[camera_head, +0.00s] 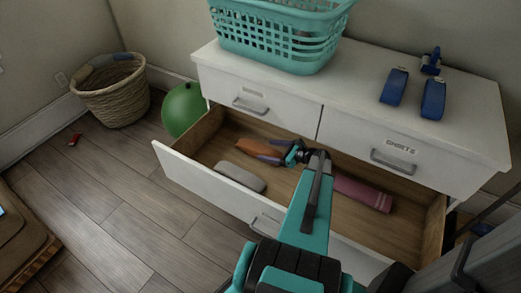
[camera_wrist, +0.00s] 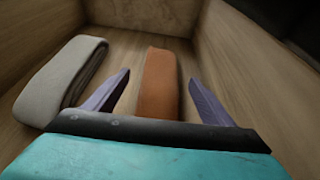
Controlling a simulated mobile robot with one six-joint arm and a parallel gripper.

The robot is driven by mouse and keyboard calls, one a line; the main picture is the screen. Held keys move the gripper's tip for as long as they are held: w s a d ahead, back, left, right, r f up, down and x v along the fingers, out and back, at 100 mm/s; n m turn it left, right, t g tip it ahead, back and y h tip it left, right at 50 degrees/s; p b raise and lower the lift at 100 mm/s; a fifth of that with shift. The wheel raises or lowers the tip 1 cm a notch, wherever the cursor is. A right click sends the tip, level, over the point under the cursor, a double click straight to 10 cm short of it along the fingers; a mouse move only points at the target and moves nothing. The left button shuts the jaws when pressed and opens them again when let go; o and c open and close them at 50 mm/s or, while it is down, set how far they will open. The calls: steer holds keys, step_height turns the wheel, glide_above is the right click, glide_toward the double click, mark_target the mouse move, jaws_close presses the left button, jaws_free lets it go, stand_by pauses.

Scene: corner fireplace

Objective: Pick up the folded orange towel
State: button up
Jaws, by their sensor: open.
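The folded orange towel (camera_head: 258,150) lies in the open dresser drawer, towards its left end and back. In the wrist view the towel (camera_wrist: 159,85) lies lengthwise between my two purple fingers, with the near end hidden behind the dark gripper body. My gripper (camera_wrist: 160,85) is open, with a finger on either side of the towel and a visible gap on each side. In the head view my gripper (camera_head: 268,154) reaches into the drawer from the right, beside the towel. I cannot tell how far above the drawer floor the fingertips are.
The drawer (camera_head: 300,193) also holds a folded grey towel (camera_head: 238,177) and a folded pink towel (camera_head: 362,193). The grey towel lies left of my fingers in the wrist view (camera_wrist: 62,80). Drawer walls surround them, and the dresser top (camera_head: 345,90) overhangs behind.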

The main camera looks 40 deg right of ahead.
mark_target(257, 148)
steer(key=shift+x, duration=2.3)
steer(key=shift+c, duration=0.6)
steer(key=c, duration=1.2)
steer(key=shift+o, duration=0.2)
steer(key=shift+a+r, duration=0.1)
steer(key=shift+r, duration=0.05)
steer(key=shift+s+a+r, duration=0.2)
steer(key=shift+a+r, duration=0.35)
steer(key=shift+a, duration=0.05)
steer(key=s+a+r, duration=0.1)
steer(key=a+r, duration=0.1)
steer(key=a, duration=0.2)
steer(key=s+a+r, duration=0.1)
steer(key=a+r, duration=0.1)
steer(key=a, duration=0.2)
steer(key=s+a+r, duration=0.1)
steer(key=a+r, duration=0.1)
steer(key=a, duration=0.2)
steer(key=shift+a+r+p, duration=0.15)
steer(key=shift+r+p, duration=0.2)
steer(key=shift+s+r, duration=0.1)
